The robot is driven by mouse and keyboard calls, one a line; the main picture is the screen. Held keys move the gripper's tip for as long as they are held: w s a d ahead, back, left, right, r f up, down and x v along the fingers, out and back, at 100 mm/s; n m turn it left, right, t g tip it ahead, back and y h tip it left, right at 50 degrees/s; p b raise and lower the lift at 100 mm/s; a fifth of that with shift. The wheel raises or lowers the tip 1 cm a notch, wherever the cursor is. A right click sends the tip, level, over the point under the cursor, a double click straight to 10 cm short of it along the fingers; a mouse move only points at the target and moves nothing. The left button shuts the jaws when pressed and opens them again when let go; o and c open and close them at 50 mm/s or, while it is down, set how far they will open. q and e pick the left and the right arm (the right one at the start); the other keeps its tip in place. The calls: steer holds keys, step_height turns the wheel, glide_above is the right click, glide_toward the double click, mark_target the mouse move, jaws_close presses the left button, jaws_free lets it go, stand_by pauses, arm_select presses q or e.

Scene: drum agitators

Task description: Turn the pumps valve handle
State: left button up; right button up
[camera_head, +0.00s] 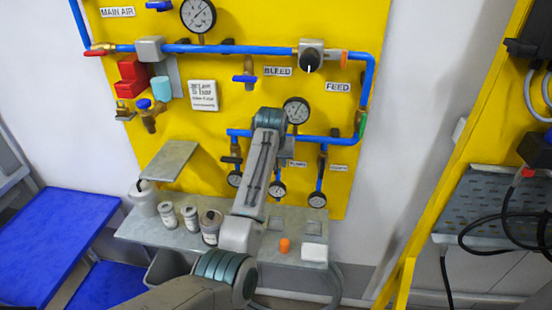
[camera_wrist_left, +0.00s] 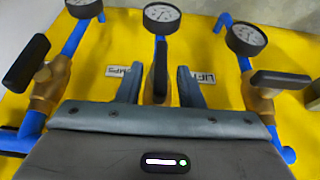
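The pumps valve handle (camera_wrist_left: 160,72) is a black lever on a brass valve body, upright in the left wrist view between my left gripper's fingers. A partly covered label ending in "MPS" (camera_wrist_left: 120,71) is beside it. My left gripper (camera_wrist_left: 160,86) is open, one finger on each side of the handle, with a visible gap on both sides. In the head view my left arm (camera_head: 258,175) reaches up to the yellow panel and hides the fingers and most of this valve. My right gripper is not in view.
Similar black-handled valves stand close on the left (camera_wrist_left: 27,62) and right (camera_wrist_left: 280,80) in the wrist view. Round gauges (camera_wrist_left: 162,14) are just beyond. Below the panel, a grey shelf (camera_head: 160,232) holds several canisters and an orange cap (camera_head: 285,246).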

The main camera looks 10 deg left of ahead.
arm_select(q)
steer(key=shift+c, duration=0.2)
jaws_close()
steer(key=shift+d, duration=0.1)
steer(key=shift+d+y, duration=0.1)
steer(key=shift+y, duration=0.4)
steer(key=shift+m+y, duration=0.3)
steer(key=shift+y, duration=0.6)
steer(key=shift+o, duration=0.2)
jaws_free()
